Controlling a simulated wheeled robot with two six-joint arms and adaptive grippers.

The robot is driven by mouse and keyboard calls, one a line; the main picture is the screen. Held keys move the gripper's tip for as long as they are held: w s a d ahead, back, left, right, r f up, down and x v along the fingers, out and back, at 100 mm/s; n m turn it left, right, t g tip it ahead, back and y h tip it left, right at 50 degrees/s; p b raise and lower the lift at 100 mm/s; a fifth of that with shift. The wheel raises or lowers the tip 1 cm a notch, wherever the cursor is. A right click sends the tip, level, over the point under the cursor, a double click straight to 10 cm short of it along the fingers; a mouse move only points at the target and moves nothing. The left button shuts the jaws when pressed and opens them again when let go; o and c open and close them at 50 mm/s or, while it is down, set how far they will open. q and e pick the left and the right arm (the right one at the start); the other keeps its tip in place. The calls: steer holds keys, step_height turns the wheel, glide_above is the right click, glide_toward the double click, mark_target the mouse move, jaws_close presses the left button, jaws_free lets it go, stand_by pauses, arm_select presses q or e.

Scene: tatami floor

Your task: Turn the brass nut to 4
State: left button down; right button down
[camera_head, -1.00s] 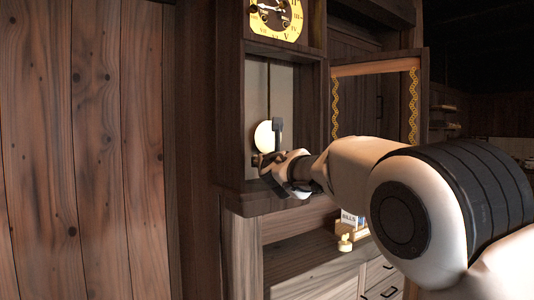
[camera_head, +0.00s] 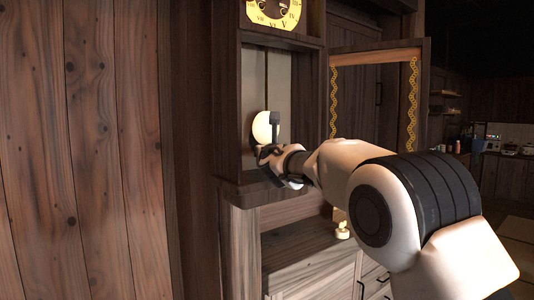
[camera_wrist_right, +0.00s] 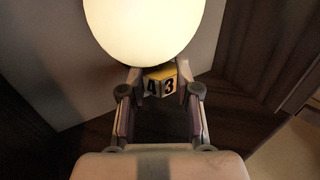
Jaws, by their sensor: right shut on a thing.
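The brass nut (camera_wrist_right: 161,82) is a small yellow-topped block just below the pale round pendulum bob (camera_wrist_right: 145,25) in the right wrist view. A 4 shows on its left face and a 3 on its right face, with the edge between them toward the camera. My right gripper (camera_wrist_right: 160,76) is shut on the nut, one finger on each side. In the head view my right gripper (camera_head: 266,155) reaches into the clock case (camera_head: 228,140), below the bob (camera_head: 262,127). The nut is hidden there. My left gripper is not in view.
The clock's glazed door (camera_head: 422,100) stands open to the right, with my right arm passing in front of its lower part. The yellow clock face (camera_head: 274,14) is cut off at the top. A small brass-coloured object (camera_head: 343,231) sits on the cabinet below.

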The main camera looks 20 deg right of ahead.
steer(key=shift+d+f+n+y+b, duration=0.1)
steer(key=shift+f+n+y+b, duration=0.2)
steer(key=shift+n+y+b, duration=1.3)
steer(key=shift+d+f+y+b, duration=0.2)
steer(key=shift+y+b, duration=0.7)
steer(key=shift+b, duration=1.65)
steer(key=shift+a+r+n+y, duration=0.15)
steer(key=shift+n+y, duration=0.25)
steer(key=shift+y, duration=0.2)
steer(key=shift+w+r+n+y, duration=0.1)
steer(key=shift+n+y, duration=0.4)
steer(key=shift+y, duration=0.3)
steer(key=n+g+y+p, duration=0.2)
steer(key=p, duration=0.2)
steer(key=n+g+y+p, duration=0.1)
steer(key=n+y+p, duration=0.1)
steer(key=y+p, duration=0.1)
steer(key=n+g+y+p, duration=0.2)
steer(key=y+p, duration=0.1)
steer(key=p, duration=0.3)
steer(key=shift+r+g, duration=0.3)
steer(key=shift+r, duration=0.1)
steer(key=shift+f+n+y+p, duration=0.25)
steer(key=shift+n+y+p, duration=0.05)
steer(key=shift+p, duration=0.3)
steer(key=shift+f+g, duration=0.15)
steer(key=shift+g, duration=0.15)
